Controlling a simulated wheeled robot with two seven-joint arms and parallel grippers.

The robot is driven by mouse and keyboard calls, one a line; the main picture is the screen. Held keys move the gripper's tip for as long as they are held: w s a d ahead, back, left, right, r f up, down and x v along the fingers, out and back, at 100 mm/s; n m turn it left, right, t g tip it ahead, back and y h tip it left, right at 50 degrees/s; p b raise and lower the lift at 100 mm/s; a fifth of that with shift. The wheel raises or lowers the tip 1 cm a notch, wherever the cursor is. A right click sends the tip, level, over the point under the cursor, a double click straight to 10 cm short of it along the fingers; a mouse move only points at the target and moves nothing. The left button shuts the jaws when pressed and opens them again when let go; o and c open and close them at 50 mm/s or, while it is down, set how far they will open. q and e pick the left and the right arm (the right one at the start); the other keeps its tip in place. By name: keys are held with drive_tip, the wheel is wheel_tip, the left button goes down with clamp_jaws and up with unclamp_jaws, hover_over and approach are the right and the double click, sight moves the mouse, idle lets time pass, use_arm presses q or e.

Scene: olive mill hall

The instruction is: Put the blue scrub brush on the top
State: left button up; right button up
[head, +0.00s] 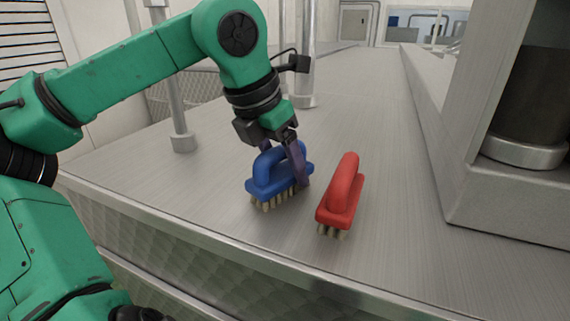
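The blue scrub brush (265,181) sits bristles down, as far as I can see, on the metal top (220,165), left of a red scrub brush. It has a loop handle and pale bristles. My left gripper (282,165) reaches down over it from above. One finger is in front of the handle and hides part of the brush's right end; the other is mostly hidden behind the handle. I cannot tell whether the fingers press on the handle. My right gripper is not in view.
The red scrub brush (342,192) stands close on the right, apart from the blue one. A metal frame (480,140) with a dark cylinder rises at the right. A metal post (179,100) stands at the left. The top's front edge is near; behind the brushes there is free room.

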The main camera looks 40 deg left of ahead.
use_arm(q)
drive_tip(key=shift+o, duration=0.9)
drive_tip(key=shift+s+d+r, duration=0.1)
drive_tip(key=shift+d, duration=0.1)
drive_tip(key=v, duration=1.2)
drive_tip(key=shift+s, duration=0.1)
drive_tip(key=shift+a, duration=0.1)
